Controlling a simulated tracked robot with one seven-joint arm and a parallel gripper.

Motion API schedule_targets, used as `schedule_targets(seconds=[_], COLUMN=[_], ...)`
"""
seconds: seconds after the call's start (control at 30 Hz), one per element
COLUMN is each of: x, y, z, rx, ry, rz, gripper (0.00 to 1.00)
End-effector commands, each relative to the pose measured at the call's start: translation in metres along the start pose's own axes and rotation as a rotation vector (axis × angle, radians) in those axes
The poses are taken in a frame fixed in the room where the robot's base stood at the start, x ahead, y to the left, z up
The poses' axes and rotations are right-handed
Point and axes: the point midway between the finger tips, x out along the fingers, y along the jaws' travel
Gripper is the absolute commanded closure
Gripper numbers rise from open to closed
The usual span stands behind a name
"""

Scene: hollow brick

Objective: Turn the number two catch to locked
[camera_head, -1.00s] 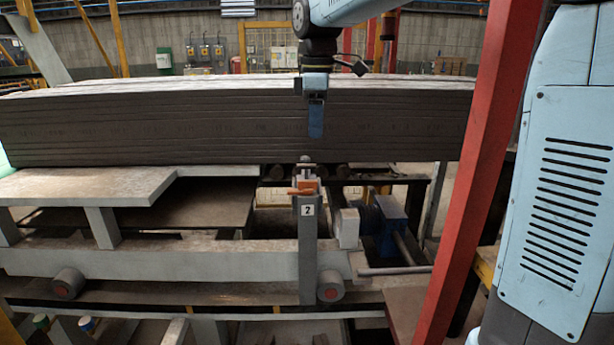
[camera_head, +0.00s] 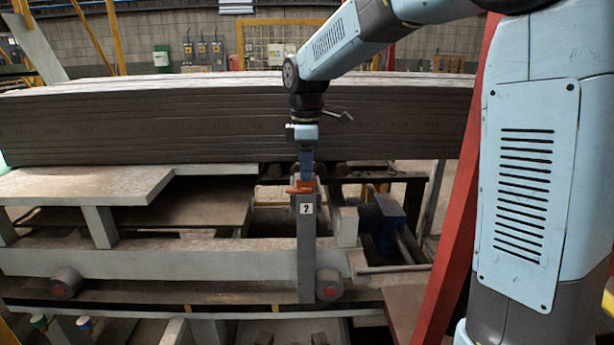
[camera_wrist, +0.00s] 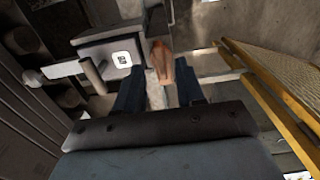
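The number two catch is an orange lever (camera_head: 300,187) on top of a grey post (camera_head: 307,250) with a white "2" label (camera_head: 307,209). In the wrist view the orange lever (camera_wrist: 161,62) lies just beyond and between the fingertips, and the label (camera_wrist: 122,60) is to its left. My gripper (camera_head: 306,172) points down, directly over the catch. In the wrist view my gripper (camera_wrist: 160,88) has its two blue fingers apart, with a gap between them. Whether a finger touches the lever cannot be told. The fingers partly hide the catch top in the head view.
A long stack of dark boards (camera_head: 200,125) lies behind the post. A pale platform (camera_head: 80,185) is to the left and a blue machine part (camera_head: 388,225) to the right. A red upright beam (camera_head: 450,240) stands near my arm on the right. A yellow rail (camera_wrist: 275,110) shows in the wrist view.

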Motion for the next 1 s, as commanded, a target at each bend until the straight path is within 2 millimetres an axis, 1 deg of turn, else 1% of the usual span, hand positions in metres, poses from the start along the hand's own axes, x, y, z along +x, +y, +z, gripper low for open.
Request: schedule_targets(seconds=[0.03, 0.1, 0.23, 0.6, 1.0], x=[0.007, 0.015, 0.024, 0.027, 0.026], y=[0.000, 0.000, 0.000, 0.000, 0.000], z=[0.000, 0.000, 0.000, 0.000, 0.000], rx=[0.000, 0.000, 0.000, 0.001, 0.001], ry=[-0.001, -0.001, -0.001, 0.000, 0.000], rz=[-0.002, -0.002, -0.002, 0.000, 0.000], gripper=[0.62, 0.62, 0.62, 0.63, 1.00])
